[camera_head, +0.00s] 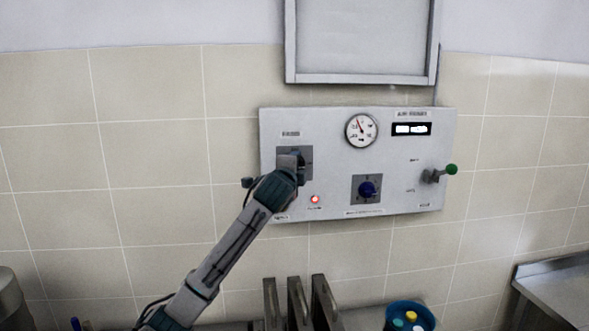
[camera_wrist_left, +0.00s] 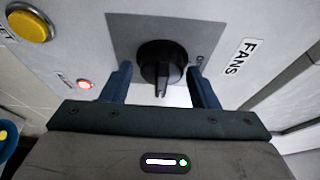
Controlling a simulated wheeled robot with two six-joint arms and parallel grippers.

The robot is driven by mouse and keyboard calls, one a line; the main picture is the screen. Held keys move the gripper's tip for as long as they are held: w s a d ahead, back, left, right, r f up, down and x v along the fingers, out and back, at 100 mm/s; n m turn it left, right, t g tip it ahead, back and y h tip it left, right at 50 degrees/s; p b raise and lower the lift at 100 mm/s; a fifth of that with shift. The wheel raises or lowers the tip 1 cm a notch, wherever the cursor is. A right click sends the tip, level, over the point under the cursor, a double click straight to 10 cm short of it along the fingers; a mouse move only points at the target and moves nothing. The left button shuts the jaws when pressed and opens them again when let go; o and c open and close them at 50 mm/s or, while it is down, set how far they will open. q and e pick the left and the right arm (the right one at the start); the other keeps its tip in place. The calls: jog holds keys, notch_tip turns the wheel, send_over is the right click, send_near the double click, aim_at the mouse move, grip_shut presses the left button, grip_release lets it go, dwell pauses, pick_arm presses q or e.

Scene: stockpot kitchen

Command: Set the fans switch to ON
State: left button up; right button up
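The fans switch is a black rotary knob (camera_wrist_left: 161,62) on a dark square plate, beside a FANS label (camera_wrist_left: 239,57) in the left wrist view. Its ridge points toward the bottom of that view. Part of the lettering on the plate is hidden by a finger. In the head view the plate (camera_head: 308,164) is at the panel's upper left, and the knob is hidden by my gripper. My left gripper (camera_wrist_left: 161,84) is open, one finger on each side of the knob, with visible gaps. In the head view it (camera_head: 291,160) is in front of the plate. My right gripper is out of view.
The grey wall panel (camera_head: 430,150) also carries a gauge (camera_head: 361,130), a blue knob (camera_head: 368,189), a lit red lamp (camera_head: 315,199) and a green-tipped lever (camera_head: 450,169). A yellow button (camera_wrist_left: 28,23) shows in the wrist view. Upright dark slabs (camera_head: 297,304) and a blue container (camera_head: 410,316) stand below.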

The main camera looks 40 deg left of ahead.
pick_arm(q)
jog(key=shift+o, duration=0.7)
jog(key=b+v, duration=0.5)
jog(key=v, duration=0.5)
jog(key=shift+s+d+b, duration=0.25)
jog(key=shift+s+b, duration=0.1)
jog(key=shift+b, duration=0.05)
